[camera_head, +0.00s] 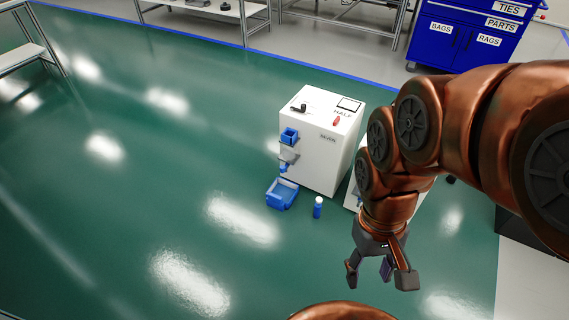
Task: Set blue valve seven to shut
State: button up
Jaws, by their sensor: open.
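A white cabinet (318,155) stands on the green floor near the middle. I cannot make out a valve marked seven. My gripper (380,276) is open and empty, pointing down, to the right of and in front of the cabinet. My arm hides much of a second white cabinet (351,194) behind it.
A blue tray (282,194) is below the fittings, and a blue bottle with a white cap (318,208) stands beside it. A blue drawer unit (465,45) marked BAGS, PARTS and RAGS stands at the back right. Shelving (225,12) is at the back.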

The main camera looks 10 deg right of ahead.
aim_at(283, 168)
jog(key=u, duration=1.65)
jog(key=i, duration=1.3)
jog(key=z, duration=0.6)
